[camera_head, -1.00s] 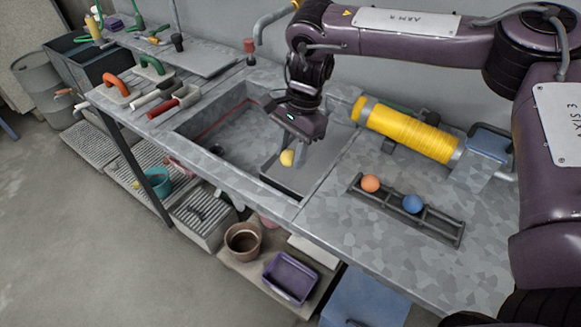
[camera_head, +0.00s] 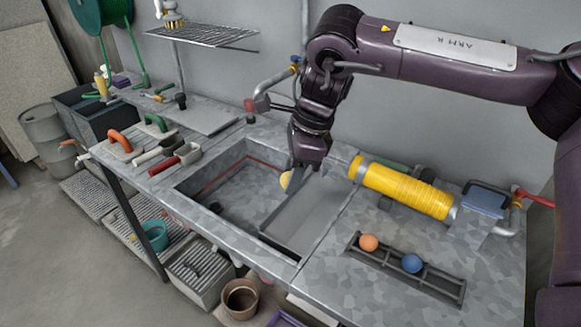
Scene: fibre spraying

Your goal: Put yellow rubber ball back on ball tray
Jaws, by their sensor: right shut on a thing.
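The yellow rubber ball (camera_head: 285,180) is held between the fingers of my right gripper (camera_head: 291,178), above the sink basin and the left edge of the grey panel in it. The fingers partly cover the ball. The ball tray (camera_head: 442,284) is a dark narrow rack on the worktop to the right. An orange ball (camera_head: 368,242) sits near its left end and a blue ball (camera_head: 411,263) near its middle. The right end of the tray is empty. My left gripper does not show.
The sink (camera_head: 225,208) with a grey panel (camera_head: 310,222) lies left of the tray. A tap (camera_head: 258,104) stands behind the sink. Trowels and floats (camera_head: 125,148) lie at left.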

